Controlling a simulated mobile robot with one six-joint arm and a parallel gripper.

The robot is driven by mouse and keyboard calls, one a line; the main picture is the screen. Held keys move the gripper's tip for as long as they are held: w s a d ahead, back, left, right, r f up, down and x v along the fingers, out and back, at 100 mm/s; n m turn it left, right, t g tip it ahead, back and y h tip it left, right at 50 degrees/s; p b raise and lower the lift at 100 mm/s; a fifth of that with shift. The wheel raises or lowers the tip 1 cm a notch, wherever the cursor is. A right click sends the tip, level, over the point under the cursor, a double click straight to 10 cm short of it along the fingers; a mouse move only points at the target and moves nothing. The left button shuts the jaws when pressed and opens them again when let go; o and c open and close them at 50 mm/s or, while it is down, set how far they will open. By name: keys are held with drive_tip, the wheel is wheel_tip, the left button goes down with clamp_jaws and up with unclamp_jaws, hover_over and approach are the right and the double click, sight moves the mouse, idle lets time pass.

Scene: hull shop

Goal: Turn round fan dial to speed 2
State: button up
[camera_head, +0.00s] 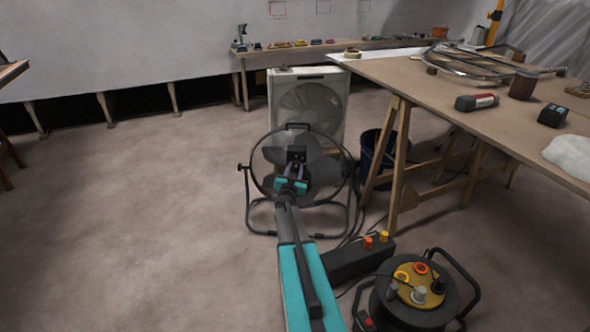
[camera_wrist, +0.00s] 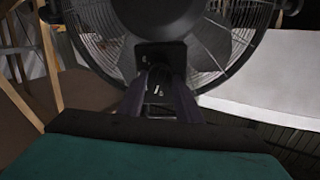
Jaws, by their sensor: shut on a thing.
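The round fan (camera_head: 258,197) is a black floor fan with a wire cage on a tubular stand, at the centre of the head view. Its dark cage and hub (camera_wrist: 160,14) fill the top of the wrist view. A dark control box with a small dial (camera_wrist: 158,78) sits below the hub. My gripper (camera_wrist: 159,92) reaches in from below, with one finger on each side of the dial, and is shut on it. In the head view my gripper (camera_head: 296,172) is in front of the fan's middle and hides the dial. The dial's speed marks are too small to read.
A white box fan (camera_head: 310,88) stands behind the round fan. A wooden trestle table (camera_head: 410,85) and a dark bucket (camera_head: 376,150) are on the right. A cable reel (camera_head: 412,305) and a black box (camera_head: 350,262) lie right of my arm. The left floor is clear.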

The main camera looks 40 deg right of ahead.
drive_tip(key=m, duration=0.3)
drive_tip(key=shift+s+d+m, duration=0.15)
drive_tip(key=shift+m, duration=0.15)
drive_tip(key=m+b, duration=0.2)
drive_tip(key=m, duration=0.1)
drive_tip(key=shift+y, duration=0.3)
drive_tip(key=m+b, duration=0.3)
drive_tip(key=m, duration=0.1)
drive_tip(key=shift+s+f+m, duration=0.1)
drive_tip(key=shift+m, duration=0.2)
drive_tip(key=shift+d+m+t+y+b, duration=0.1)
drive_tip(key=shift+m+t+y+b, duration=0.2)
drive_tip(key=shift+m+b, duration=0.75)
drive_tip(key=o, duration=1)
drive_tip(key=shift+o, duration=0.2)
drive_tip(key=shift+a, duration=0.2)
